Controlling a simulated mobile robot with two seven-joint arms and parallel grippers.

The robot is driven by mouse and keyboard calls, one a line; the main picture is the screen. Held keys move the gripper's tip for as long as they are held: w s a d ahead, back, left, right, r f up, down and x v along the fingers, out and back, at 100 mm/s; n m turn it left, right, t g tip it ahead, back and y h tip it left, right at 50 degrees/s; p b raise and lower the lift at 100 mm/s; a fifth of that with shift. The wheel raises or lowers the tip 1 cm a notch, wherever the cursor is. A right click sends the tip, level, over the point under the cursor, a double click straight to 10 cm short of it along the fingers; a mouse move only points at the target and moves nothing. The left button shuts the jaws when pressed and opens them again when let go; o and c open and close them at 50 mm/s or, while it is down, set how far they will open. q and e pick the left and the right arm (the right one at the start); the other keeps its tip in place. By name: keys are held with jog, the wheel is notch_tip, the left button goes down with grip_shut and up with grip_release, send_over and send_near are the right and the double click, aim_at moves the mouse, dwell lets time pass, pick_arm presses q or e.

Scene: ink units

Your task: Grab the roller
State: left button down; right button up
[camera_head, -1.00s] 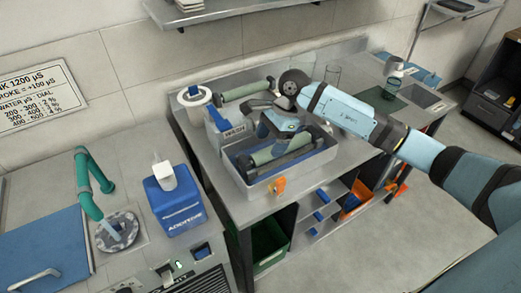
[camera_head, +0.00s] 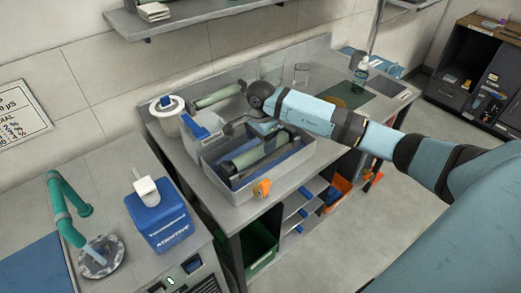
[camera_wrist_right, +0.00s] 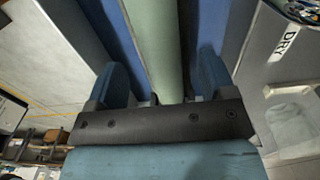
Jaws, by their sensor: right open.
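A green roller (camera_head: 262,151) with dark ends lies in a grey tray (camera_head: 246,191) lined with blue on the steel bench. A second green roller (camera_head: 218,96) lies behind the tray, near the wall. In the right wrist view the open fingers (camera_wrist_right: 163,82) stand on either side of the green roller (camera_wrist_right: 156,40). I cannot tell whether they touch it. My left gripper is not in view.
A white tub (camera_head: 167,104) and a blue-handled container (camera_head: 196,130) stand left of the tray. An orange clip (camera_head: 262,188) is on the tray's front. A glass (camera_head: 301,75) stands behind my right arm. A blue additive jug (camera_head: 158,222) stands on the left counter.

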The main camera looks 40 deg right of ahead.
aim_at(261, 146)
notch_tip(261, 146, down, 5)
jog(key=shift+r+p, duration=0.2)
jog(key=shift+p, duration=0.15)
jog(key=shift+c, duration=0.3)
jog(key=c, duration=1.1)
jog(key=shift+w+r, duration=0.1)
jog(key=shift+c, duration=0.2)
